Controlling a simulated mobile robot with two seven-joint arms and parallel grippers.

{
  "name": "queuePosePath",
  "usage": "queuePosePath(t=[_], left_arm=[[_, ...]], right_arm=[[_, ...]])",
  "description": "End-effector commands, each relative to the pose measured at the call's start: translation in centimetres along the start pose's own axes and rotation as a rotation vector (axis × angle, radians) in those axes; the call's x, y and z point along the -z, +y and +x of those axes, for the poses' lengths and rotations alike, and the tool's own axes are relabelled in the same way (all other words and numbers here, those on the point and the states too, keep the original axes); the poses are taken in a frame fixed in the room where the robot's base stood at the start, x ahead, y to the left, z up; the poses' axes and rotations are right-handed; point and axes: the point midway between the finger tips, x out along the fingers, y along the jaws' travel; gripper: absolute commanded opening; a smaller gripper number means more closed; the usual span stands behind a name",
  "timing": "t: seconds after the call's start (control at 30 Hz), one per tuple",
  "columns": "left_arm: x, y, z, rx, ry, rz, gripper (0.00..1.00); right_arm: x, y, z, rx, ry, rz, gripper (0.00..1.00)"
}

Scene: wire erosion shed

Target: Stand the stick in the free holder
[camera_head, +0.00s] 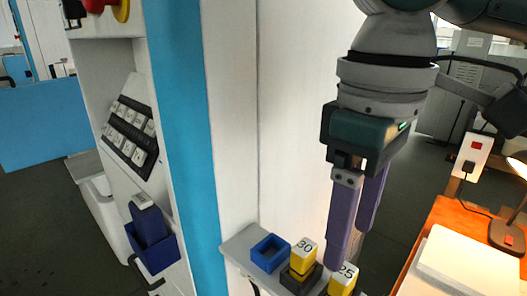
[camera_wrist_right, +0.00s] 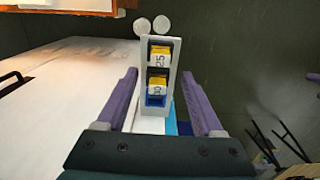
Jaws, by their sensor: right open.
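My right gripper (camera_head: 351,248) is open and empty, its purple fingers pointing down above the holder shelf. In the wrist view its fingers (camera_wrist_right: 160,74) spread to either side of the holder row. A blue square holder (camera_head: 270,253) is empty; its blue edge shows in the wrist view (camera_wrist_right: 155,101). Beside it, yellow blocks with white tops stand in dark holders: one marked 30 (camera_head: 303,257) and one marked 25 (camera_head: 343,280). A dark blue stick-like piece with a grey top (camera_head: 148,219) stands in a blue bin (camera_head: 153,252) on the machine's left face. My left gripper is out of view.
The holders sit on a narrow grey shelf (camera_head: 240,243) against the white machine panel. A keypad (camera_head: 130,130) is on the machine's left face. An orange table (camera_head: 450,215) with a white slab (camera_head: 470,263) and a lamp (camera_head: 508,235) stands at right.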

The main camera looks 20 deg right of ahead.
Motion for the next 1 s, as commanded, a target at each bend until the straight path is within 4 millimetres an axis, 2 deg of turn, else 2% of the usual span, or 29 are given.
queuePosePath(t=[0.03, 0.2, 0.33, 0.47, 0.57, 0.67, 0.8, 0.9, 1.0], left_arm=[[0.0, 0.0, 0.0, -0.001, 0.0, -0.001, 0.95], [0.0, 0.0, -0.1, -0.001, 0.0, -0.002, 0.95], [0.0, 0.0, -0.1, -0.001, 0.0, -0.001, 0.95], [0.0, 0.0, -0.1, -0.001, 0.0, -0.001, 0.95], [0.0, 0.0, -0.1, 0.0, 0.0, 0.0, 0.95], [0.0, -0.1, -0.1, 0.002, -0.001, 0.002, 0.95], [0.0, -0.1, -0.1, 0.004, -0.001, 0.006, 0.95], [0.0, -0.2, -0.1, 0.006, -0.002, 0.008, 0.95], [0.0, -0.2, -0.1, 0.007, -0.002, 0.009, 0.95]], right_arm=[[0.1, 0.0, -1.4, -0.002, 0.006, -0.002, 0.69], [0.1, 0.0, -5.1, -0.001, 0.006, 0.0, 0.69], [0.1, 0.0, -6.9, 0.0, 0.002, 0.0, 0.69], [0.1, -0.2, -7.6, 0.003, 0.004, -0.009, 0.69], [0.4, -1.4, -6.4, 0.02, 0.022, -0.053, 0.69], [0.9, -4.0, -3.8, 0.061, 0.075, -0.131, 0.69], [1.5, -8.4, -0.3, 0.147, 0.204, -0.206, 0.69], [1.4, -10.7, 1.5, 0.196, 0.297, -0.196, 0.69], [0.6, -11.8, 3.1, 0.215, 0.372, -0.137, 0.69]])
